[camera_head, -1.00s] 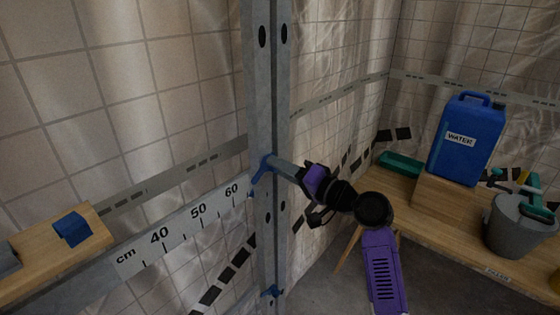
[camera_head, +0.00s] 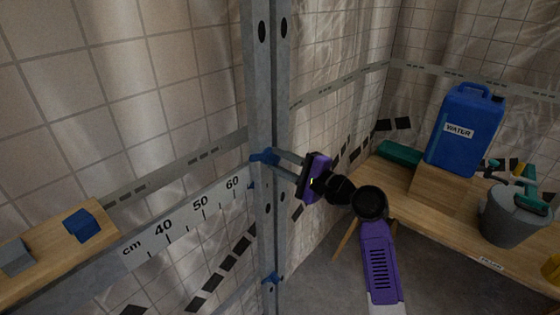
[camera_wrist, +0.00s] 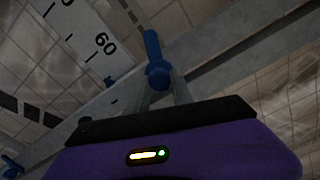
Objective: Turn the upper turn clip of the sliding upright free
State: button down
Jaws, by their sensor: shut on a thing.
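The upper turn clip (camera_head: 262,157) is a small blue piece on the grey metal sliding upright (camera_head: 259,100). Its handle lies about level across the upright in the head view. My gripper (camera_head: 278,157) reaches in from the right and is shut on this clip. The wrist view shows the blue clip (camera_wrist: 153,50) at the tips of my gripper (camera_wrist: 162,80), with its handle sticking out beyond them. The fingertips partly hide the clip. A lower blue clip (camera_head: 271,279) sits further down the upright.
A ruled rail (camera_head: 185,222) marked in cm runs left of the upright. A wooden shelf (camera_head: 50,245) with a blue block (camera_head: 80,225) is at the left. At the right, a bench (camera_head: 420,222) bears a blue water can (camera_head: 465,130) and a grey bucket (camera_head: 512,215).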

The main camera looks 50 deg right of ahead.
jog(key=shift+f+m, duration=0.1)
jog(key=shift+m, duration=0.8)
jog(key=c, duration=1.1)
grip_release()
jog(key=s+b, duration=0.2)
jog(key=s, duration=0.6)
jog(key=shift+d, duration=0.15)
jog(key=shift+w, duration=0.1)
